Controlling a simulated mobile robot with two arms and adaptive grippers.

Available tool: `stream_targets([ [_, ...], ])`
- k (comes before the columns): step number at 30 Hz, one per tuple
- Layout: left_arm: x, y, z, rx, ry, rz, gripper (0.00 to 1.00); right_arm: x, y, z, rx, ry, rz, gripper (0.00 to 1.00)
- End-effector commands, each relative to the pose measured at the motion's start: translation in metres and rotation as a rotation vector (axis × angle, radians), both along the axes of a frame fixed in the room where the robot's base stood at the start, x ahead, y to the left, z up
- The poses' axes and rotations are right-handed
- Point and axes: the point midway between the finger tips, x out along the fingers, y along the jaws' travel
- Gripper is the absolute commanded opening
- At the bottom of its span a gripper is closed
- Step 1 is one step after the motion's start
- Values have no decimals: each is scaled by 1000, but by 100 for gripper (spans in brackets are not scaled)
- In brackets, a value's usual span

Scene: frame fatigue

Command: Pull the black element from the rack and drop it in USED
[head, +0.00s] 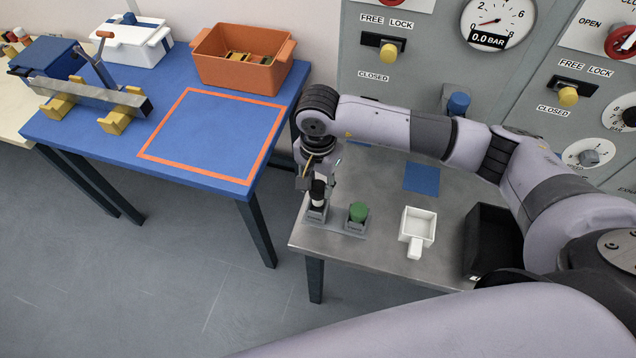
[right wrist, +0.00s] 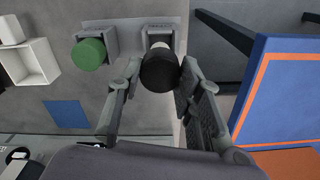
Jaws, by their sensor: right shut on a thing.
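The black element (head: 318,190) has a black top and a white lower part, and stands upright at the left socket of the small grey rack (head: 341,226). My right gripper (head: 319,184) comes down on it from above and is shut on its black top. In the right wrist view the black element (right wrist: 160,72) sits between the two fingers (right wrist: 157,80), its white part toward the rack (right wrist: 126,40). I cannot tell whether its lower end is still inside the socket. A green element (head: 357,211) stands in the right socket. No USED label is readable. My left gripper is not in view.
On the metal table (head: 380,245) are a white open box with a handle (head: 417,228), a black bin (head: 490,240) and a blue square (head: 422,178). A blue table (head: 205,165) at left holds an orange crate (head: 240,65). A panel with gauges stands behind.

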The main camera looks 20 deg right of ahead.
Motion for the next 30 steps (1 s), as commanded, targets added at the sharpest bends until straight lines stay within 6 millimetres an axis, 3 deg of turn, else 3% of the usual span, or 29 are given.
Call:
stream_targets([
  [17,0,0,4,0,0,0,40,0,0,10,1,-1,0,0],
  [30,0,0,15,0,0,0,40,0,0,41,0,-1,0,0],
])
